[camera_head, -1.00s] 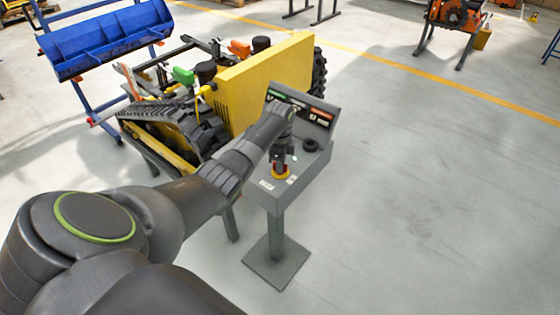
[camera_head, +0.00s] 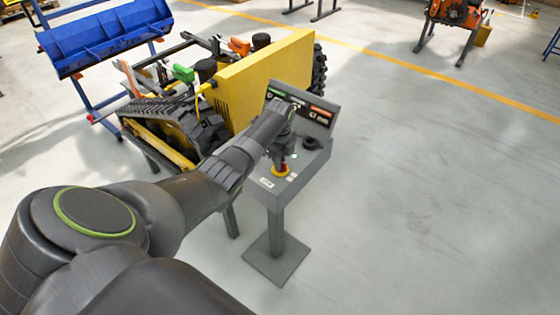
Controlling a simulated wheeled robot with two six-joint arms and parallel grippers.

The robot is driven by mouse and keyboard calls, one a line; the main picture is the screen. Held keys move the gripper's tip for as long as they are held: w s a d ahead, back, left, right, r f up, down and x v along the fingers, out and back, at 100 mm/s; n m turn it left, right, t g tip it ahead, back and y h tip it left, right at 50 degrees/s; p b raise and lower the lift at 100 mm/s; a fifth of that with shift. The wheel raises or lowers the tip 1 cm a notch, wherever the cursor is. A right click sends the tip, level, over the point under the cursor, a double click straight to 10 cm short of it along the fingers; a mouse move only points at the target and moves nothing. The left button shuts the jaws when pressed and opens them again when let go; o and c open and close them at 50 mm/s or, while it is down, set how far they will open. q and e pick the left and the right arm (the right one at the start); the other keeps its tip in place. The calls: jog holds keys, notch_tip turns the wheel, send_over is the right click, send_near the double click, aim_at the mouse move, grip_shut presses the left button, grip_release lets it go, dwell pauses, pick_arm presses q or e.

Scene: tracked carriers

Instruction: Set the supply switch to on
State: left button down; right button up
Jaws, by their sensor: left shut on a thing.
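The supply switch (camera_head: 281,170) is a red handle on a yellow round base. It sits on the sloped top of a grey control pedestal (camera_head: 316,170). My left gripper (camera_head: 283,161) reaches down from above and is shut on the red handle, which it partly hides. A small green light shows beside the gripper. I cannot read from this view which position the switch is in. My right gripper is not in view.
A black round knob (camera_head: 311,143) is to the right on the same pedestal, below an upright label panel (camera_head: 318,114). A yellow tracked carrier (camera_head: 262,78) stands close behind. A blue bucket (camera_head: 105,37) is on a rack at upper left. The floor at right is clear.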

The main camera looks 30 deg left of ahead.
pick_arm(q)
jog(key=c, duration=1.5)
grip_release()
jog(key=shift+r, duration=0.1)
notch_tip(320, 180, up, 17)
jog(key=shift+r+p, duration=0.15)
jog(key=shift+p, duration=0.2)
